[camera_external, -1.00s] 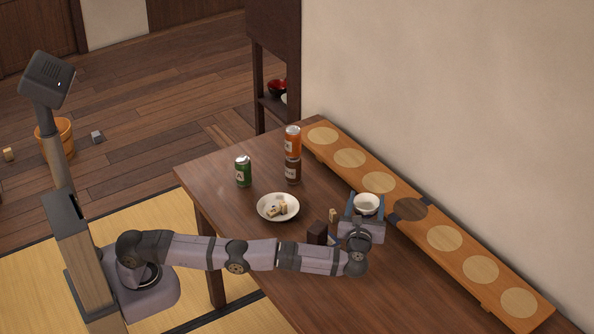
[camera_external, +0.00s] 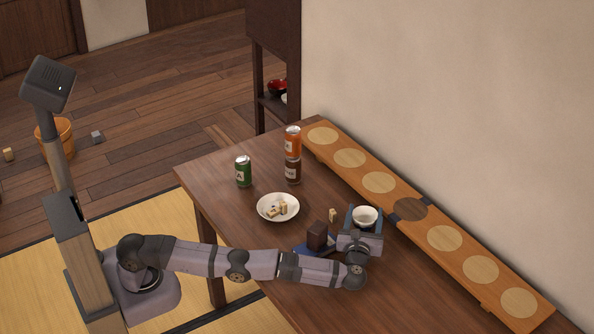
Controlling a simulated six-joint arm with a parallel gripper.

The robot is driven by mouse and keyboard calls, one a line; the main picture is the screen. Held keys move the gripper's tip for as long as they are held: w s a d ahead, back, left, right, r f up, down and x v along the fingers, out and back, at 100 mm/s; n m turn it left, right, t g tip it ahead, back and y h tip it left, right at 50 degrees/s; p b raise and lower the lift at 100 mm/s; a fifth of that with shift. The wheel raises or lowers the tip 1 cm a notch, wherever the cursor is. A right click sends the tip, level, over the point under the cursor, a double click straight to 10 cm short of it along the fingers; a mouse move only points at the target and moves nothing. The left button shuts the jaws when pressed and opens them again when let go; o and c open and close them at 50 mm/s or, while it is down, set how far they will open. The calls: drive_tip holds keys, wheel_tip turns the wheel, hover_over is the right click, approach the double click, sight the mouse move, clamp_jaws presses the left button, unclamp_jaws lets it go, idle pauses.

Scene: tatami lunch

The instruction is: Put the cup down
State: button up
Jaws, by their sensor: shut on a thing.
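The cup (camera_external: 365,215) is small and white and looks upright. My gripper (camera_external: 364,222) is shut on it, with a dark finger on each side. The cup and gripper are near the front edge of the long wooden board (camera_external: 402,224) on the table, beside its dark round spot (camera_external: 411,209). I cannot tell whether the cup's base touches the table or hangs above it, since my gripper hides its lower part.
A white plate (camera_external: 263,210) with several small blocks lies left of my gripper. A dark brown block (camera_external: 317,235) and a small pale block (camera_external: 332,215) stand close by.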

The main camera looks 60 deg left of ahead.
sight(364, 229)
drive_tip(key=o, duration=0.9)
drive_tip(key=shift+f, duration=0.1)
drive_tip(key=shift+r+p, duration=0.2)
drive_tip(key=shift+p, duration=0.1)
drive_tip(key=p+v, duration=0.3)
drive_tip(key=shift+d+r, duration=0.1)
drive_tip(key=shift+r, duration=0.15)
drive_tip(key=v, duration=0.2)
drive_tip(key=b+v, duration=0.1)
drive_tip(key=v, duration=0.2)
drive_tip(key=f+b+v, duration=0.1)
drive_tip(key=v, duration=0.1)
drive_tip(key=shift+s+d, duration=0.1)
drive_tip(key=shift+s+d+r+b, duration=0.3)
drive_tip(key=shift+s+d, duration=0.2)
drive_tip(key=shift+s, duration=0.1)
